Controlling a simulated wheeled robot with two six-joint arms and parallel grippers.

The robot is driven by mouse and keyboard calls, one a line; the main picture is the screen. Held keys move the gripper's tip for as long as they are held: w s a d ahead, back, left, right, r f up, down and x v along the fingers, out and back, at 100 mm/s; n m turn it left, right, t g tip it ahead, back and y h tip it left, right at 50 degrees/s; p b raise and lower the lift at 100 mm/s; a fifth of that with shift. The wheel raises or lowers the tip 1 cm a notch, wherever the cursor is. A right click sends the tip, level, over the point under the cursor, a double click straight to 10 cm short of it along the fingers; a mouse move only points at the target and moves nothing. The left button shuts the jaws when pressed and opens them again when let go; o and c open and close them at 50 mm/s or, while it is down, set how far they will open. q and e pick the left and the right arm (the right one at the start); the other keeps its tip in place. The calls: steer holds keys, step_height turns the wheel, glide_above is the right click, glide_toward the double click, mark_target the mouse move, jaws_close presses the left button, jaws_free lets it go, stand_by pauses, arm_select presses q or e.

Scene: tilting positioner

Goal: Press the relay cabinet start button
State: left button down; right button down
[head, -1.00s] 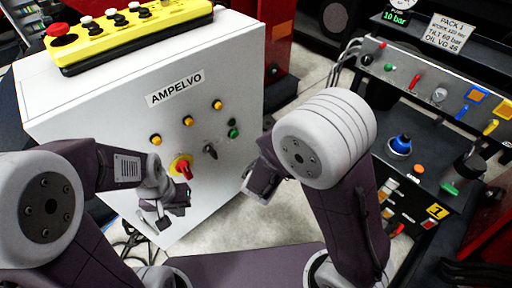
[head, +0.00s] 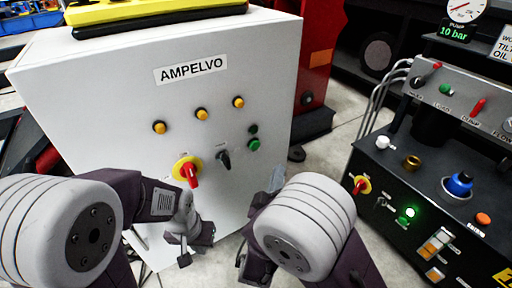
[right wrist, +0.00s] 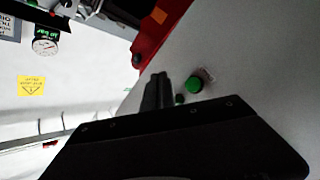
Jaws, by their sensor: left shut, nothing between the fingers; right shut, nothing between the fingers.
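The white relay cabinet (head: 110,90), labelled AMPELVO, stands at the left in the head view. A green button (head: 254,145) sits at the right of its front, below a smaller dark green round part (head: 253,129). In the right wrist view the green button (right wrist: 194,85) shows beside the tips of my right gripper (right wrist: 158,92), apart from them in the picture. That gripper is shut and empty; my arm hides most of it in the head view. My left gripper (head: 184,255) is shut and empty, low in front of the cabinet.
The cabinet front also has a red-and-yellow rotary switch (head: 188,171), a black selector (head: 224,159) and three amber parts in a row. A yellow control box (head: 150,10) lies on top.

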mark_target(255, 146)
steer(key=w+a+p, duration=0.1)
steer(key=w+a, duration=0.4)
steer(key=w, duration=0.2)
stand_by(2.0)
steer(key=shift+w+a+b, duration=0.2)
steer(key=shift+w+b, duration=0.1)
steer(key=shift+b, duration=0.1)
